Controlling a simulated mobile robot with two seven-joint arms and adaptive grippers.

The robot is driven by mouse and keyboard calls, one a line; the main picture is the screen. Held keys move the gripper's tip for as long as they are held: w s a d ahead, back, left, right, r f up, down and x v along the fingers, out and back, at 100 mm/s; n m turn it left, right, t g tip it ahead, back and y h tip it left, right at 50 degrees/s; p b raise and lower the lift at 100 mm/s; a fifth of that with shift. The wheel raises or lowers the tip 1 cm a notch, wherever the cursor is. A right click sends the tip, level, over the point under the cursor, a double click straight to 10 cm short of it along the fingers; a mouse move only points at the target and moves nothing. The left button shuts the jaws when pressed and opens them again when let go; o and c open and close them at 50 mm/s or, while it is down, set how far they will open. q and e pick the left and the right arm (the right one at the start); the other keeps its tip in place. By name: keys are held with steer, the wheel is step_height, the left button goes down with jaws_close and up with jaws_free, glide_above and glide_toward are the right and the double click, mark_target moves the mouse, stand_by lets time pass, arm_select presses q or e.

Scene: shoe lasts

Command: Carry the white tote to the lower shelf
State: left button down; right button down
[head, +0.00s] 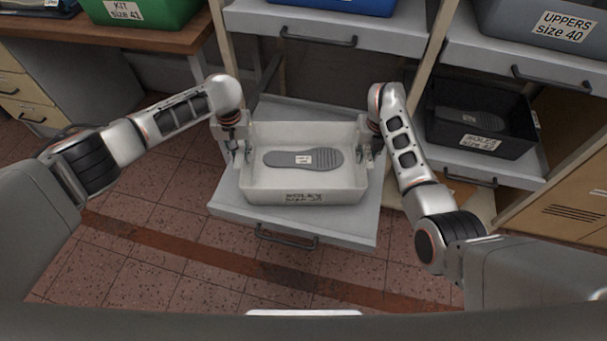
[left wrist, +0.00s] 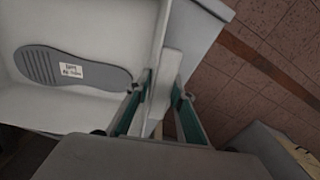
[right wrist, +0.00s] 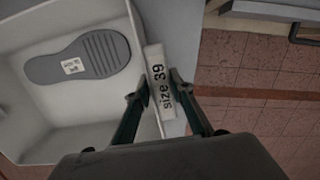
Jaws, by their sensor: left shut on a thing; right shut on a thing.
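The white tote (head: 260,187) is at the middle of the head view, over a pulled-out lower shelf (head: 225,195) with a dark handle. A grey shoe sole (head: 280,158) with a small white label lies inside the tote. My left gripper (head: 238,150) is shut on the tote's left side; in the left wrist view its fingers (left wrist: 160,100) straddle a pale handle. My right gripper (head: 372,145) is shut on the right side; in the right wrist view its fingers (right wrist: 160,92) straddle a handle marked "size 39". I cannot tell whether the tote's base touches the shelf.
A black tote (head: 470,115) with a dark sole stands on a shelf to the right. A grey bin (head: 545,22) marked "UPPERS size 40" is above it. A green bin (head: 140,12) stands on a wooden desk at the left. The tiled floor in front is clear.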

arm_select(q)
steer(key=c, duration=1.8)
jaws_free()
steer(key=shift+a, duration=0.3)
arm_select(e)
steer(key=c, duration=1.8)
jaws_free()
steer(key=shift+d, duration=0.25)
arm_select(q)
steer(key=shift+o, duration=0.2)
steer(key=shift+d, duration=0.15)
arm_select(e)
steer(key=shift+o, duration=0.2)
steer(key=shift+a, duration=0.1)
arm_select(q)
steer(key=shift+d, duration=0.1)
arm_select(e)
steer(key=shift+a, duration=0.1)
steer(key=shift+r, duration=0.45)
arm_select(q)
step_height(320, 180, up, 12)
arm_select(e)
step_height(320, 180, up, 11)
steer(key=s, duration=0.1)
steer(key=shift+s, duration=0.3)
arm_select(q)
steer(key=shift+s, duration=0.15)
